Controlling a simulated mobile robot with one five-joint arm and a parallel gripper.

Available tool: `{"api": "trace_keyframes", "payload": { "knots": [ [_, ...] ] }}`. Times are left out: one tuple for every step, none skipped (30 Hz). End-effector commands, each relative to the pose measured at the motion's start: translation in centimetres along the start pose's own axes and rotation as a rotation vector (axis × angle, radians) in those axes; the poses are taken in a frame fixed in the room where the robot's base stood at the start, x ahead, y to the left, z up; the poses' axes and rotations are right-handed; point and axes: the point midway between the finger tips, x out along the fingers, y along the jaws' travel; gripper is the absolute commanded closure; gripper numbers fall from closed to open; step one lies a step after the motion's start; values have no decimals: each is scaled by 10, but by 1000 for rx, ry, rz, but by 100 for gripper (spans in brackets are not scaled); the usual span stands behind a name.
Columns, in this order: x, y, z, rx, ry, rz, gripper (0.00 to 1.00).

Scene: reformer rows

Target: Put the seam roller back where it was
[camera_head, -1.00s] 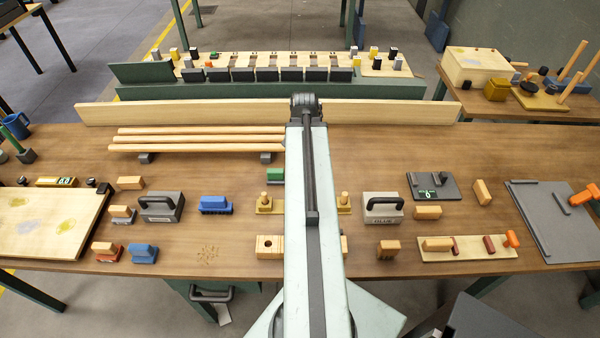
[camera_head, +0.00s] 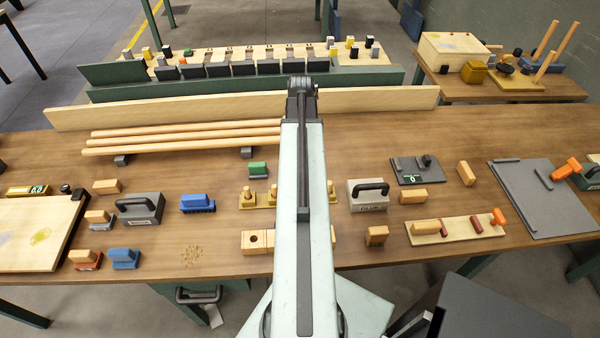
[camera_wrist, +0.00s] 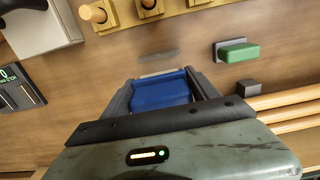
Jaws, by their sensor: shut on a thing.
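My gripper (camera_wrist: 160,82) shows in the wrist view with its dark jaws shut on a blue block (camera_wrist: 161,93). The block has a pale strip at its far edge, and its lower part is hidden behind the gripper body. I cannot tell from its shape whether it is the seam roller. The gripper is over the brown bench, beside a green block on a grey base (camera_wrist: 237,52). In the head view my arm hides the gripper and the held block. The green block (camera_head: 258,169) shows there left of my arm.
A brass base with wooden pegs (camera_head: 262,200) is partly behind my arm. Pale rods (camera_head: 185,140) lie at the back left. A tan board with red and orange pieces (camera_head: 455,231) is further right. Bare bench (camera_head: 370,140) shows behind.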

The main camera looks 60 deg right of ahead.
Motion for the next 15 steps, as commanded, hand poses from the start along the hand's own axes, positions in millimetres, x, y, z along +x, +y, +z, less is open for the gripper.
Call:
{"api": "trace_keyframes", "payload": {
  "knots": [
    [23,0,0,1,0,0,82],
    [30,0,-1,1,0,0,82],
    [39,0,-1,1,0,0,82],
    [43,0,-1,1,0,0,82],
    [46,0,-1,2,0,0,82],
    [48,0,-1,2,0,0,82],
    [47,0,-1,2,0,0,82],
    [46,0,-1,2,0,0,82],
    [44,0,-1,2,0,0,82],
    [45,0,-1,2,0,0,82],
    [48,0,-1,3,0,0,82],
    [54,0,-1,3,0,0,82],
    [59,0,-1,3,0,0,82],
    [65,0,-1,3,0,0,82],
    [73,1,-2,3,0,0,82]
  ]
}}
